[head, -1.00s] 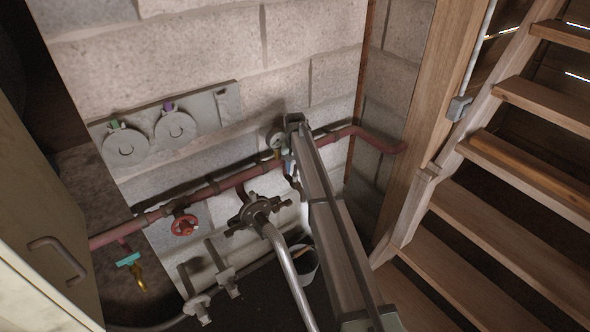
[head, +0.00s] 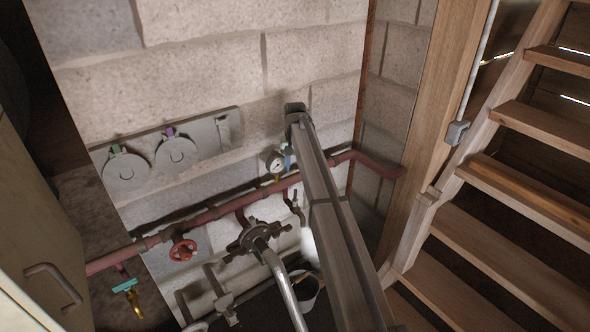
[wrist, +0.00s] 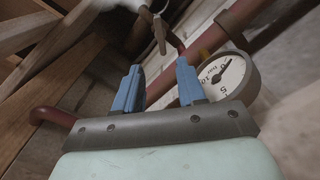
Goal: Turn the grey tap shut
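A small tap with a grey lever (head: 298,211) hangs under the red pipe, just below the pressure gauge. In the wrist view a grey lever (wrist: 160,33) shows beyond my fingertips, with part of its body dark and blurred. My gripper (head: 288,157) is small and partly hidden by my own arm in the head view, above this tap and next to the gauge. In the wrist view my gripper (wrist: 160,78) has two blue fingers spread apart, with nothing between them. The lever is apart from the fingers.
The gauge (head: 275,162) sits close to my fingers. The red pipe (head: 225,208) runs along the block wall. A red handwheel (head: 183,250), a teal-handled tap (head: 126,285) and a grey clamped fitting (head: 253,236) stand to the left. Wooden stairs (head: 545,125) are at right.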

